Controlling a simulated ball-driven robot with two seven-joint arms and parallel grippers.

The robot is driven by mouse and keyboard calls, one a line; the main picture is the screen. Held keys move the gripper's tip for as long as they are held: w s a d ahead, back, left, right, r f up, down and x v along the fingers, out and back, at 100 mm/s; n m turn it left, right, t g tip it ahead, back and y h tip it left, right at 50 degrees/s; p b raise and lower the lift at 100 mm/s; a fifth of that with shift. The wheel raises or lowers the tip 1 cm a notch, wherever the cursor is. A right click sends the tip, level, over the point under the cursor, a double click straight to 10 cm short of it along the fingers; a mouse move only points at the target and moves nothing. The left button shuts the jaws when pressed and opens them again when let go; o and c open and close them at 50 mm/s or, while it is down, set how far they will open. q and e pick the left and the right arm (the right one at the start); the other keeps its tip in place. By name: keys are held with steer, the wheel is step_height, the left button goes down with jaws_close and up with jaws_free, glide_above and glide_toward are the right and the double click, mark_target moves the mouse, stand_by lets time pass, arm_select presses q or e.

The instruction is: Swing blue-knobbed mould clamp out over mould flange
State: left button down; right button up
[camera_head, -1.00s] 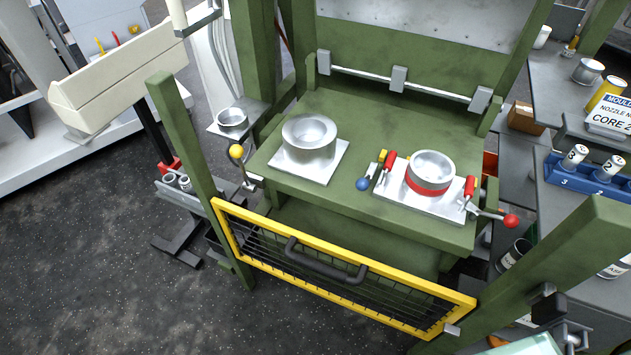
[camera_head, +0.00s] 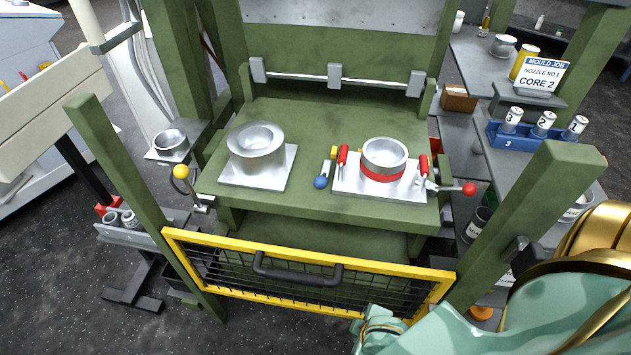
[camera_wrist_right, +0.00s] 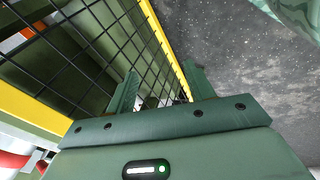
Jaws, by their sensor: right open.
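The blue-knobbed clamp is a short grey bar (camera_head: 326,168) with a blue knob (camera_head: 320,182) at its near end. It lies on the green press table, just left of the mould's plate (camera_head: 345,185), and points away from the flange. The mould (camera_head: 384,156) is a silver ring with a red band, upright on that plate. My right gripper (camera_wrist_right: 162,85) is open and empty beside the guard's mesh in the right wrist view. In the head view, my right arm comes in from the lower right, well short of the clamp; its fingertips cannot be made out there. My left gripper is out of view.
A yellow-framed mesh guard (camera_head: 240,245) with a black handle crosses the press front, between green posts (camera_head: 140,200). Red-handled clamps (camera_head: 342,157) flank the mould. A red-knobbed lever (camera_head: 469,188) sticks out right. A second silver mould (camera_head: 256,143) stands left. A yellow-knobbed lever (camera_head: 181,172) stands further left.

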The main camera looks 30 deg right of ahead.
steer(key=w+r+t+b, duration=0.2)
steer(key=w+r, duration=0.2)
steer(key=r, duration=0.7)
steer(key=w+a+r+m+t+y, duration=0.3)
steer(key=w+a+r+m+y, duration=0.15)
steer(key=m, duration=0.25)
steer(key=w+a+r+m+t+y, duration=0.35)
steer(key=a+m, duration=0.25)
steer(key=m, duration=0.2)
steer(key=w+d+f+m+t+h, duration=0.1)
steer(key=w+d+m+t+h, duration=0.25)
steer(key=d+m, duration=0.75)
steer(key=w+d+m+t+h, duration=0.2)
steer(key=d+m+h, duration=0.3)
steer(key=m, duration=1.2)
steer(key=w, duration=0.5)
steer(key=w+d+b, duration=0.1)
steer(key=w, duration=0.4)
steer(key=w+d+b, duration=0.1)
steer(key=w, duration=0.4)
steer(key=shift+w, duration=0.2)
jaws_close()
